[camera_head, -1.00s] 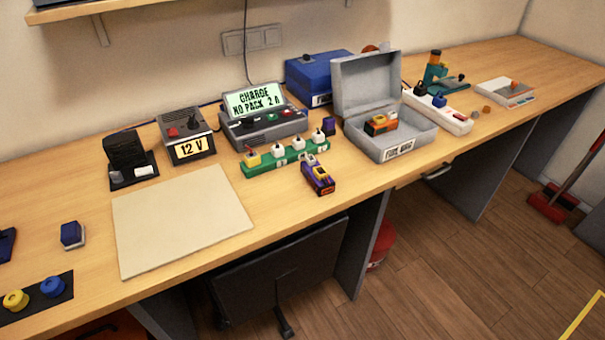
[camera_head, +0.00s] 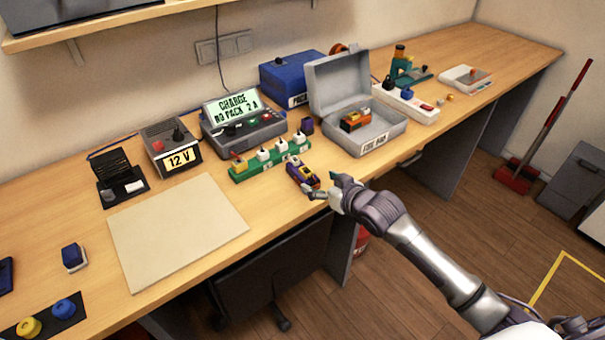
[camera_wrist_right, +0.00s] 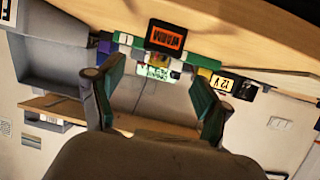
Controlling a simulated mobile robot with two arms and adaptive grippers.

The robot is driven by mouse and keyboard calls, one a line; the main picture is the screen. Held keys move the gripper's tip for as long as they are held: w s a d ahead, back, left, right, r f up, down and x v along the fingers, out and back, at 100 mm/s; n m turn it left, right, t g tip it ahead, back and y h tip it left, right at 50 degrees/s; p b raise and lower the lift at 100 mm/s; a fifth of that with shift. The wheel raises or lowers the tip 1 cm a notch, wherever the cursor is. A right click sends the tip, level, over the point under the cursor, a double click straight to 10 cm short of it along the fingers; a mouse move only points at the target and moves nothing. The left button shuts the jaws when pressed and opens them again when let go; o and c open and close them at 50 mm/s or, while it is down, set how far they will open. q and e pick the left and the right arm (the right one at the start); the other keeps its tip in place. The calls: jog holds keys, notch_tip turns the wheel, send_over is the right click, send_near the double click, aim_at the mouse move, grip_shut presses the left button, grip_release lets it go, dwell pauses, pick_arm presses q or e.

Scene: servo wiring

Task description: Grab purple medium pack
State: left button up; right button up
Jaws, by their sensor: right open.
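The purple pack (camera_head: 302,176), with yellow on its top, lies on the wooden bench near the front edge, in front of the green strip (camera_head: 270,159). My right gripper (camera_head: 328,187) is open and empty just right of the pack's near end, and partly covers it in the head view. In the right wrist view, which is upside down, a dark block with an orange lettered face (camera_wrist_right: 166,37) shows ahead between the open fingers (camera_wrist_right: 163,78). It seems to be the pack's near end. My left gripper is not in view.
The charger (camera_head: 243,128) stands behind the green strip. An open grey case (camera_head: 372,143) holding an orange pack (camera_head: 355,120) stands to the right. A pale mat (camera_head: 178,232) lies to the left. A 12 V box (camera_head: 172,152) stands behind the mat.

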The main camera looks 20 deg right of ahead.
aim_at(302, 174)
jog(key=x, duration=0.6)
jog(key=p+x, duration=0.1)
jog(key=x, duration=0.2)
jog(key=shift+w+f, duration=0.25)
jog(key=shift+f, duration=0.15)
grip_shut()
jog(key=shift+r, duration=0.1)
